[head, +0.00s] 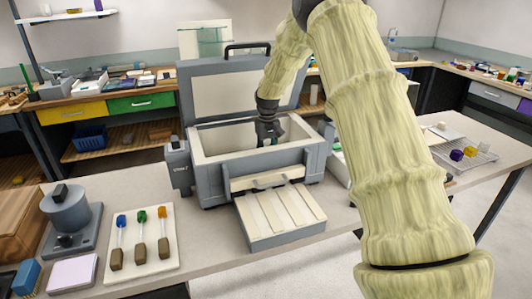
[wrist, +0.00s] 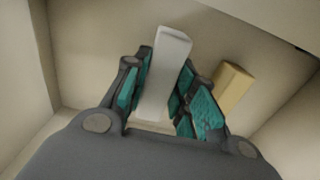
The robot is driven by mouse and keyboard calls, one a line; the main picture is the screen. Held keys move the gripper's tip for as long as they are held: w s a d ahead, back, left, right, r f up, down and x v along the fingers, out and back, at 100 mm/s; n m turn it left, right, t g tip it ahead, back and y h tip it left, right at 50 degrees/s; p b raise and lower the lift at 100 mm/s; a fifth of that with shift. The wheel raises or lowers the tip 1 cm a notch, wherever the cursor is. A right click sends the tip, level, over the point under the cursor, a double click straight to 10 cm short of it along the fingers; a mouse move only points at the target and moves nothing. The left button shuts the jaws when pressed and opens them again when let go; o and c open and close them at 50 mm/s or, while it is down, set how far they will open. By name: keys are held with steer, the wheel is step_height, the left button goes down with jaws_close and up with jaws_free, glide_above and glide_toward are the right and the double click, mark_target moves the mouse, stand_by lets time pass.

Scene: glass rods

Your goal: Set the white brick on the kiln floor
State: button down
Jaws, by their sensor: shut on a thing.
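In the wrist view my gripper (wrist: 160,100) is shut on the white brick (wrist: 166,62), which sits between the teal-padded fingers with its far end sticking out beyond them. The gripper is inside the kiln's pale chamber, with the kiln floor (wrist: 100,50) in view around it. In the head view my gripper (head: 270,140) reaches down into the open grey kiln (head: 215,165); the brick cannot be made out there. I cannot tell whether the brick touches the floor.
A tan brick (wrist: 232,88) lies to the right of my fingers inside the kiln. The chamber walls are close on the sides. The kiln's lid (head: 215,90) is raised behind the chamber. A white board (head: 140,243) with three colored rods lies on the table at the left.

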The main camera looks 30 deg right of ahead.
steer(key=shift+w+d+f+p, duration=0.15)
steer(key=shift+w+f+p, duration=0.1)
steer(key=shift+w, duration=0.25)
steer(key=shift+w+d+f+p, duration=0.1)
steer(key=shift+w+f+p, duration=0.1)
steer(key=shift+w, duration=0.25)
steer(key=shift+f, duration=0.15)
steer(key=shift+f, duration=0.1)
steer(key=c, duration=1.2)
jaws_free()
steer(key=shift+o, duration=0.2)
steer(key=shift+r+b, duration=0.8)
steer(key=shift+r, duration=3.05)
